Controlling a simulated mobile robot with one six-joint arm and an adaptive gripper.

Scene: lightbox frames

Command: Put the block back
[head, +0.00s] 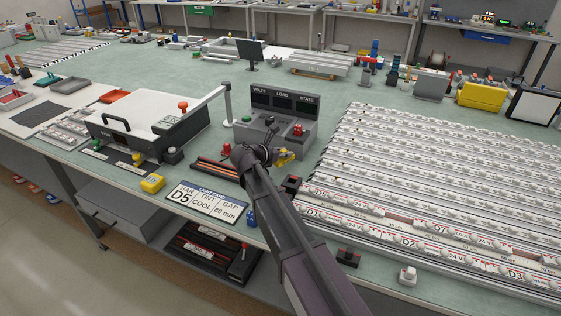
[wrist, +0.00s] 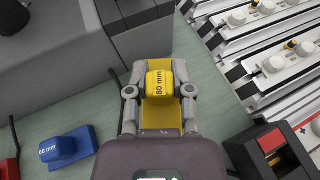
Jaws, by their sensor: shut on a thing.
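My gripper (head: 276,155) is shut on a yellow block (head: 287,155) near the front of the grey meter console. In the wrist view, my gripper (wrist: 160,80) has a finger on each side of the yellow block (wrist: 159,84), whose top reads "80 mm". The block is in front of the console; whether it touches the bench is unclear. A blue block (wrist: 68,147) reading "60 mm" lies at the lower left of the wrist view.
The console (head: 278,116) stands just beyond the gripper. Rows of white light bars (head: 430,180) fill the right. A sign (head: 205,203) reads "BAR D5, TINT COOL, GAP 80 mm". A black-and-red terminal (wrist: 272,145) is close by.

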